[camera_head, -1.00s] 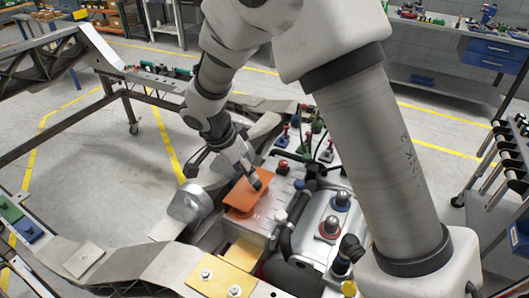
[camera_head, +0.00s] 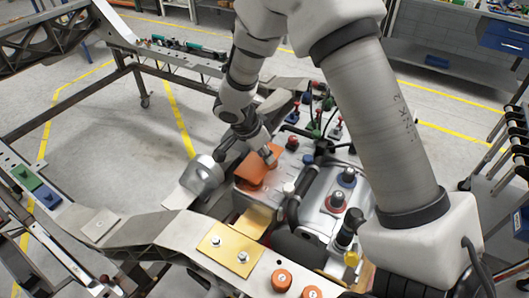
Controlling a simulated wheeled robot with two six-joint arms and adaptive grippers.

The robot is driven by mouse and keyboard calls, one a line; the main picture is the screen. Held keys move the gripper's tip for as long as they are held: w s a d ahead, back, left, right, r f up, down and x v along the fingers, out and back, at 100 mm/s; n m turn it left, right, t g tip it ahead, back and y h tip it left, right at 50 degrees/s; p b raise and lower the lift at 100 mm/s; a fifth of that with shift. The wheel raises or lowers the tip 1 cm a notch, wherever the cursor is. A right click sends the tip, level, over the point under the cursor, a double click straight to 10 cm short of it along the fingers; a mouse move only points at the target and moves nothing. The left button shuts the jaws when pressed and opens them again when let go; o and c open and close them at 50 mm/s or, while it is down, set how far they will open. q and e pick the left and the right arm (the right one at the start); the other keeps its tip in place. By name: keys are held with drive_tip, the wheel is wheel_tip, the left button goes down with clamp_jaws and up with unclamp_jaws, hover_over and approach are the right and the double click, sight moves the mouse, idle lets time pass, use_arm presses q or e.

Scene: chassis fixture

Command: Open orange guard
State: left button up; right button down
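The orange guard (camera_head: 252,171) sits on the grey chassis unit near the middle of the head view. It is a flat orange piece, tilted in the picture, and part of it is hidden by my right gripper (camera_head: 245,153). The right gripper comes down over the guard from above. One dark fingertip is at or just above the guard's far right part, and contact cannot be told. The other finger is out to the left, apart from the first, so the gripper looks open with nothing visible between the fingers. My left gripper is not in view.
A silver rounded cylinder (camera_head: 203,176) stands just left of the guard. Red, blue and green connectors (camera_head: 314,122) with cables lie behind it. A yellow plate (camera_head: 230,248) with bolts and orange knobs (camera_head: 281,280) are in front. The frame's rails surround open floor at left.

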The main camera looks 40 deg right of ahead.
sight(253, 159)
drive_tip(key=shift+w+r+g+p, duration=0.1)
drive_tip(key=shift+w+g+p, duration=0.05)
drive_tip(key=shift+g+p, duration=0.3)
idle(0.5)
drive_tip(key=shift+w+a+r, duration=0.1)
drive_tip(key=shift+r, duration=0.05)
drive_tip(key=shift+w+a+r+n+g+h+p, duration=0.15)
drive_tip(key=shift+w+r+n+g+h+p, duration=0.25)
drive_tip(key=shift+g+h+p, duration=0.4)
drive_tip(key=shift+w+a+r+g, duration=0.15)
drive_tip(key=shift+w+g, duration=0.3)
drive_tip(key=shift+g, duration=0.3)
drive_tip(key=shift+w+a+r+n+g+h+b, duration=0.15)
drive_tip(key=shift+w+g+h, duration=0.15)
drive_tip(key=shift+g, duration=0.2)
drive_tip(key=shift+w+a+r+n+g+h+b, duration=0.15)
drive_tip(key=shift+w+g+h, duration=0.15)
drive_tip(key=shift+g, duration=0.2)
